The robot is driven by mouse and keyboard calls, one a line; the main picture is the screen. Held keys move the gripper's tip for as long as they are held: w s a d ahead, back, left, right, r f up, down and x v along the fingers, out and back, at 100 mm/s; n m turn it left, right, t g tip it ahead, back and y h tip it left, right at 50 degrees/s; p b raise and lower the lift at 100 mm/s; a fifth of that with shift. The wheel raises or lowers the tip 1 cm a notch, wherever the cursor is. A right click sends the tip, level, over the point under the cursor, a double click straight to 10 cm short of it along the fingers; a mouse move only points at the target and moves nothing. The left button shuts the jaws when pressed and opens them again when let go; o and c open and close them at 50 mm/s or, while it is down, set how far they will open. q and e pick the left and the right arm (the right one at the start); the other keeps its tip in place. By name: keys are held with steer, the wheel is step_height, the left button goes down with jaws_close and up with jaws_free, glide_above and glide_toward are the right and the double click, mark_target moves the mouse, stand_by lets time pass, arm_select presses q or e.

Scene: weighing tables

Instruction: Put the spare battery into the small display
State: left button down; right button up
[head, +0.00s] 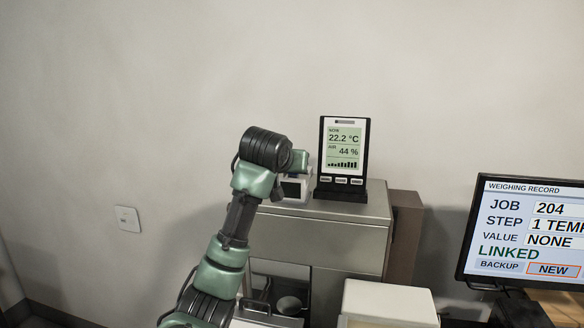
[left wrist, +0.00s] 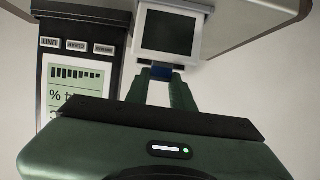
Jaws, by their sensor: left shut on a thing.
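The small display (head: 293,189) is a white unit with a dark, blank screen, standing on the metal cabinet at the left of a tall black display. My left gripper (head: 302,168) is right by it, and its fingers are hard to make out in the head view. In the left wrist view, which is upside down, the small display (left wrist: 168,34) shows just beyond the fingers. My left gripper (left wrist: 160,84) is shut on a small blue piece, seemingly the spare battery (left wrist: 161,72). The battery meets the display's edge; how far in it sits is hidden. My right gripper is not in view.
The tall black display (head: 343,155) reads 22.2 °C and 44 %, close beside my left gripper. Both displays stand on the metal cabinet (head: 340,212). A monitor (head: 530,235) stands at the right, and a white box (head: 388,302) is in front of the cabinet.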

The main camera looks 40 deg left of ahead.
arm_select(q)
steer(key=shift+f+b, duration=0.55)
steer(key=shift+f, duration=0.4)
steer(key=c, duration=0.7)
jaws_free()
steer(key=shift+r, duration=0.1)
steer(key=shift+r+p, duration=2.65)
steer(key=shift+r, duration=1.3)
